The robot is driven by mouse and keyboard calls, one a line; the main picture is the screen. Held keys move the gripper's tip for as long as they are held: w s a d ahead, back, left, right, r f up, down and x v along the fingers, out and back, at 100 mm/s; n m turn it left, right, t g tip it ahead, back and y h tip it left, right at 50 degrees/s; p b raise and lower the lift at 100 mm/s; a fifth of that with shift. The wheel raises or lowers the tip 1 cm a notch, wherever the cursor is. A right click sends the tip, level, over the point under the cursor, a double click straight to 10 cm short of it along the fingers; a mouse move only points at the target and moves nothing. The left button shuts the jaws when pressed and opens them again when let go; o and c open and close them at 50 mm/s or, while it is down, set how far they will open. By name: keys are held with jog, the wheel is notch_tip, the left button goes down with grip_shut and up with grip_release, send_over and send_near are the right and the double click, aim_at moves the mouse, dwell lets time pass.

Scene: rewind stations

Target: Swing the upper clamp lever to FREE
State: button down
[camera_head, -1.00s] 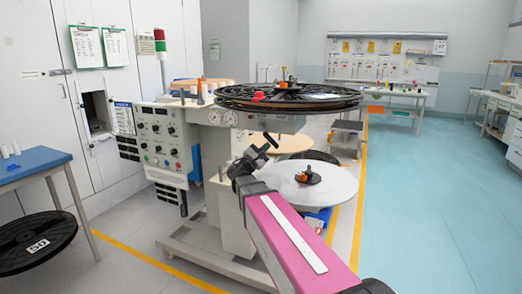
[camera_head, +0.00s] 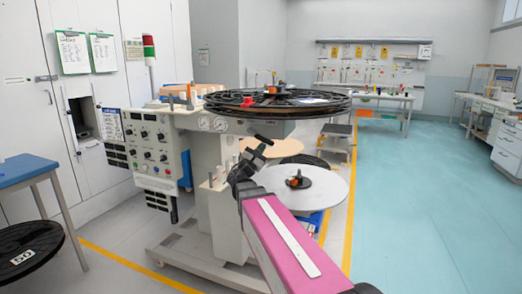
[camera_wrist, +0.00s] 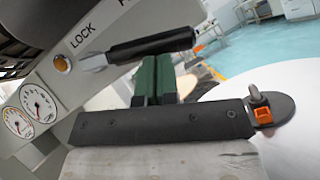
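In the wrist view the upper clamp lever has a black handle (camera_wrist: 152,43) on a pale shaft. It lies across the picture just past my fingertips, with its shaft end near the brass stud by the LOCK mark (camera_wrist: 82,36). Another label, of which only an "F" shows, is cut off at the top edge. My gripper (camera_wrist: 156,62) has its two green fingers side by side, with no clear gap. The tips are close beneath the handle; I cannot tell whether they touch it. In the head view my gripper (camera_head: 250,158) is below the upper reel, in front of the station.
Two gauges (camera_wrist: 35,108) sit left of the lever. A large black reel (camera_head: 275,102) overhangs the area above. A pale round disc (camera_head: 308,190) with an orange-marked hub lies below right. The control panel (camera_head: 155,145) is at left; open floor is at right.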

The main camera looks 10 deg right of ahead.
jog(key=shift+f, duration=0.1)
jog(key=w+f+v, duration=0.1)
jog(key=f+v, duration=0.1)
jog(key=v, duration=1)
jog(key=shift+f, duration=0.4)
